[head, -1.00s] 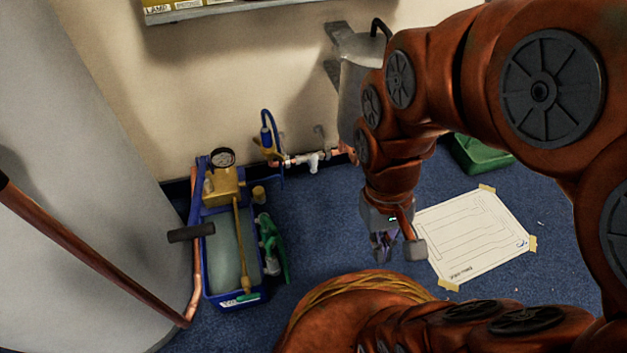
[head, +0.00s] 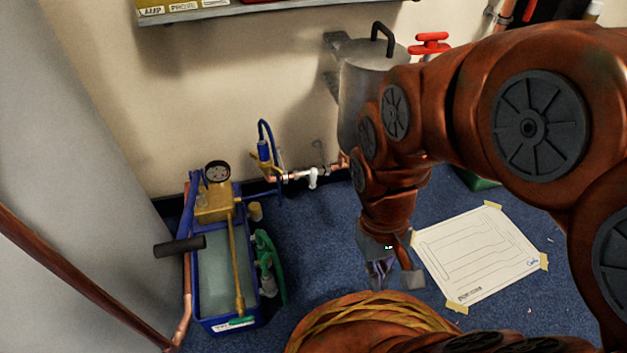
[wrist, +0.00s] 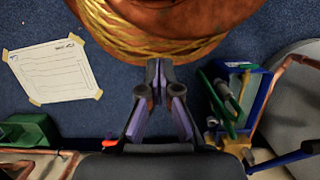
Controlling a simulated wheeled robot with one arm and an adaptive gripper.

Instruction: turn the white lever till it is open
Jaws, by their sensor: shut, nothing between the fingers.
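The white lever (head: 312,178) is on a small white valve in the copper pipe run low along the wall in the head view. It appears to hang downward from the pipe; its exact angle is hard to tell at this size. My gripper (head: 378,276) points down, right of and nearer than the lever, well apart from it. In the wrist view my gripper (wrist: 160,85) is shut and empty, with the fingertips together. I cannot make out the lever in the wrist view.
A blue pump tank (head: 225,255) with a gauge and black-gripped handle stands left of my gripper. A grey cylinder (head: 365,85) is on the wall, beside a red handle (head: 429,42). A taped paper sheet (head: 480,255) lies right. Blue carpet between is clear.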

